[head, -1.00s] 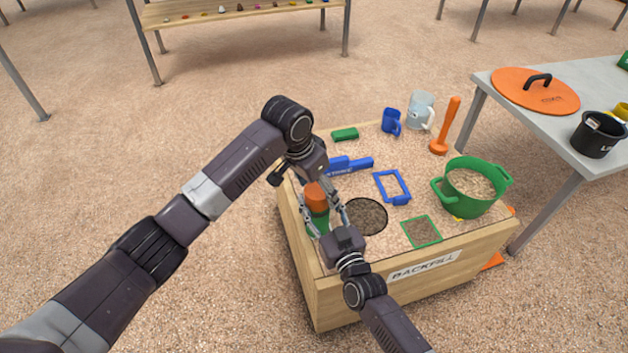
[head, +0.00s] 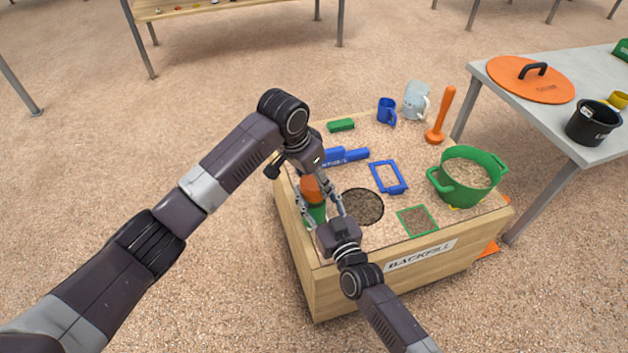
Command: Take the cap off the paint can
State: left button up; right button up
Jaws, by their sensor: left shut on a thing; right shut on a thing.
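The paint can stands at the near left corner of the sandy wooden box, with a green body (head: 315,214) and an orange cap (head: 311,190) on top. My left gripper (head: 313,178) comes down from above and is shut on the orange cap. My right gripper (head: 322,212) reaches in from the front and is shut on the green body. The fingers hide part of both. The cap looks slightly tilted over the body; I cannot tell whether they are apart.
A grey table (head: 545,118) stands at right.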

aim_at(314, 181)
pick_arm(q)
jog(key=shift+r, duration=0.2)
jog(key=shift+w+d+r, duration=0.1)
jog(key=shift+r, duration=1.05)
pick_arm(e)
jog(key=shift+d+f, duration=0.15)
jog(key=shift+f, duration=0.25)
jog(key=shift+s+r, duration=0.1)
pick_arm(q)
jog(key=shift+r, duration=1.85)
jog(key=shift+f, duration=0.1)
pick_arm(e)
jog(key=o, duration=1.7)
jog(key=shift+r, duration=0.15)
jog(key=shift+o, duration=0.3)
jog(key=shift+r, duration=0.1)
